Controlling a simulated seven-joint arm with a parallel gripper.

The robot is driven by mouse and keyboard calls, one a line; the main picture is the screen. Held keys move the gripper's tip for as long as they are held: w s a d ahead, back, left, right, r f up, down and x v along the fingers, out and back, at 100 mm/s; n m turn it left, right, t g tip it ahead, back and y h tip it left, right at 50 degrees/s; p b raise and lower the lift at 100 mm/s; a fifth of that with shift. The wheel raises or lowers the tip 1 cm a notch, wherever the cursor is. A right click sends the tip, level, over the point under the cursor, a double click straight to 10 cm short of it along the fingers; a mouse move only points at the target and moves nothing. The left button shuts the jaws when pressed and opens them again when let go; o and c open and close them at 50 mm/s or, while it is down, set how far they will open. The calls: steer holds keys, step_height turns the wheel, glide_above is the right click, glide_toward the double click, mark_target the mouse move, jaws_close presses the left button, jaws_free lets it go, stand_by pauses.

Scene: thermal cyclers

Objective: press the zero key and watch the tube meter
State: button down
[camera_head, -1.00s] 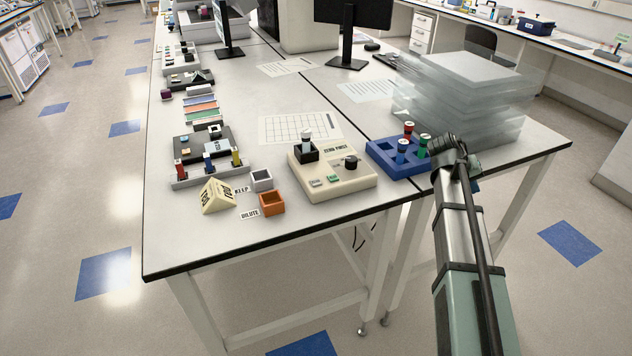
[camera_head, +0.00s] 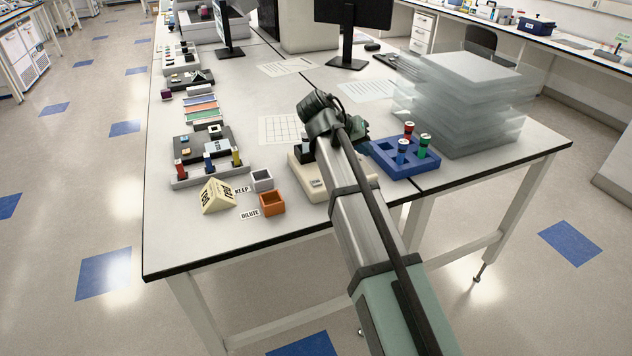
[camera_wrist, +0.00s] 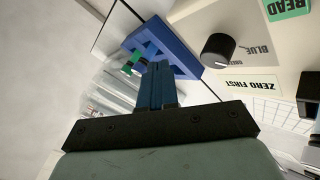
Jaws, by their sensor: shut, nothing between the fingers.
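The beige tube meter (camera_head: 303,180) stands near the table's front edge, mostly hidden behind my arm in the head view. In the wrist view its panel (camera_wrist: 190,18) shows a black knob (camera_wrist: 217,50), a "ZERO FIRST" label (camera_wrist: 253,82) and a green READ key (camera_wrist: 285,8) at the top right. A black holder (camera_wrist: 310,86) is cut off at the right edge. I cannot make out the zero key in the wrist view; in the head view a small key (camera_head: 316,183) shows, its label unreadable. My gripper (camera_wrist: 157,68) is shut and empty, apart from the keys.
A blue rack (camera_head: 408,168) with red, green and blue-capped tubes stands right of the meter. Clear stacked trays (camera_head: 465,105) stand behind it.

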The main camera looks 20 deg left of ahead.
step_height(320, 180, up, 5)
steer(key=t, duration=0.1)
glide_above(313, 182)
steer(key=shift+s+y, duration=0.1)
steer(key=shift+y, duration=0.2)
steer(key=shift+f, duration=0.1)
steer(key=shift+f, duration=4.3)
steer(key=shift+f, duration=0.8)
steer(key=shift+r, duration=0.8)
steer(key=shift+r, duration=2.5)
